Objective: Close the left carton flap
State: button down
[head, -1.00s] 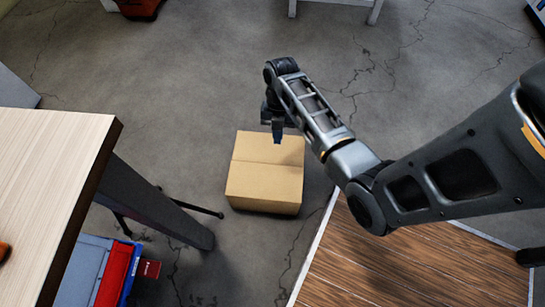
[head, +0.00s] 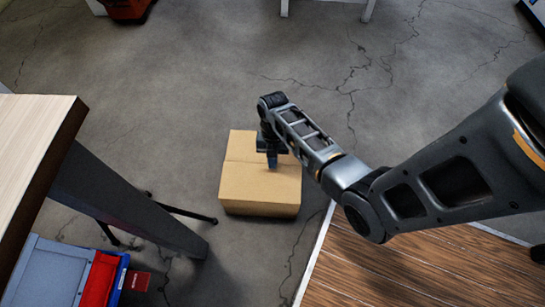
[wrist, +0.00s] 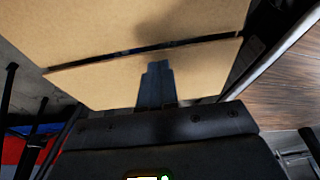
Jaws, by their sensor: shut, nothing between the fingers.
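The cardboard carton (head: 245,190) stands on the concrete floor in the middle of the head view. Its top looks flat, with a seam running across it between two flaps. In the wrist view the near flap (wrist: 100,88) and the far flap (wrist: 130,25) lie almost level, with a narrow dark gap between them. My gripper (head: 272,162) is shut and empty, pointing down over the carton top near the seam. Its fingers (wrist: 156,85) show over the near flap in the wrist view. I cannot tell whether the fingertips touch the cardboard.
A wooden table (head: 35,135) with a dark leg (head: 130,205) stands to the left. Blue and red bins (head: 65,275) sit at the lower left. A wood-look platform (head: 400,275) lies at the lower right. The floor behind the carton is clear.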

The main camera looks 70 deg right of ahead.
jog(key=shift+f, duration=0.15)
jog(key=shift+w+d+f+b, duration=0.1)
jog(key=shift+d+f+b, duration=0.1)
jog(key=shift+f, duration=0.35)
jog(key=shift+d+f+b, duration=0.1)
jog(key=shift+f+b, duration=0.1)
jog(key=shift+f, duration=0.3)
jog(key=shift+a+f, duration=0.1)
